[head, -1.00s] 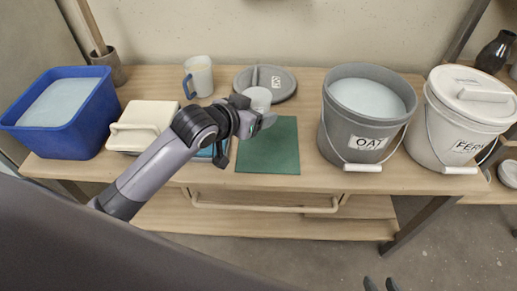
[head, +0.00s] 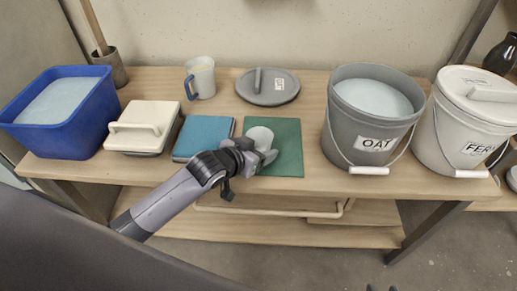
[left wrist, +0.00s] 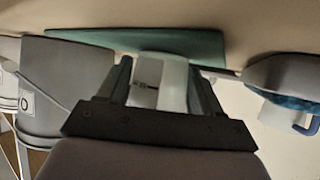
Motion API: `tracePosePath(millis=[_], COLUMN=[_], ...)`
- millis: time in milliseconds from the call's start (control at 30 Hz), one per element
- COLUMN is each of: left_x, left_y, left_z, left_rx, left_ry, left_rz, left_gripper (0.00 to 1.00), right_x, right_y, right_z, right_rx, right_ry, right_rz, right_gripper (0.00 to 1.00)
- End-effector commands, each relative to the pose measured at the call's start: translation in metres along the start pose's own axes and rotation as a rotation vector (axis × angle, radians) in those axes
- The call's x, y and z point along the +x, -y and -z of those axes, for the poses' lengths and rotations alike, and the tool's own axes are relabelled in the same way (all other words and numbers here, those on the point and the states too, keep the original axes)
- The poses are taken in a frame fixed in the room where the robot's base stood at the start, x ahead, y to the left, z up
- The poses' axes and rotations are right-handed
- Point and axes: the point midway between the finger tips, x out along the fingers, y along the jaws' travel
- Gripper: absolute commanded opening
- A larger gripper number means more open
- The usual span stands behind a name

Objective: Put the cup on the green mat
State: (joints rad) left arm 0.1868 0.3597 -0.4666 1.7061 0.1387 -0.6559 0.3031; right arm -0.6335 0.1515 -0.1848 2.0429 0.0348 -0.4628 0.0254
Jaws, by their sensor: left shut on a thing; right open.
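A small white cup (head: 260,137) is in my left gripper (head: 264,154), over the green mat (head: 286,158) on the workbench. In the left wrist view the cup (left wrist: 160,78) sits between both fingers (left wrist: 152,88), with the green mat (left wrist: 205,42) behind it. I cannot tell whether the cup's base touches the mat.
A mug with a blue handle (head: 201,76) and a grey lid (head: 283,92) stand behind. The OAT bucket (head: 345,130) is close on the right. A cream lidded box (head: 140,120) and a blue tub (head: 85,118) are left.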

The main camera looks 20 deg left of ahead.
Motion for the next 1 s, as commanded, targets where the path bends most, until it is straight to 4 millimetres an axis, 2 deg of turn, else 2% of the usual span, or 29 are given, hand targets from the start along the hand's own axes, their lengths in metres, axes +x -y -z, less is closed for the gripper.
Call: tracePosePath(millis=[167,200,267,667,767,1000], left_x=[0.002,0.002,0.002,-0.003,-0.013,-0.054], left_y=[0.0,0.0,0.0,0.0,0.0,0.0], left_z=[-0.003,-0.003,-0.002,0.001,0.001,0.001], left_rx=[-0.001,0.0,0.0,0.0,0.0,0.0], left_ry=[0.0,-0.001,-0.001,0.0,0.001,0.001], left_rz=[0.0,0.0,0.0,0.0,0.0,0.0], left_gripper=[0.29,0.72,0.91,0.91,0.91,0.91], right_x=[0.001,0.0,0.0,-0.001,-0.003,-0.01], right_y=[0.0,0.0,0.0,0.0,0.0,0.001], right_z=[-0.001,-0.001,-0.001,-0.001,0.001,0.009], right_rx=[0.0,0.0,0.0,0.001,0.001,0.001], right_ry=[0.0,0.0,0.0,0.003,0.004,0.005], right_rz=[0.0,0.0,0.0,-0.001,-0.001,-0.001], right_gripper=[0.43,0.43,0.43,0.43,0.43,0.43])
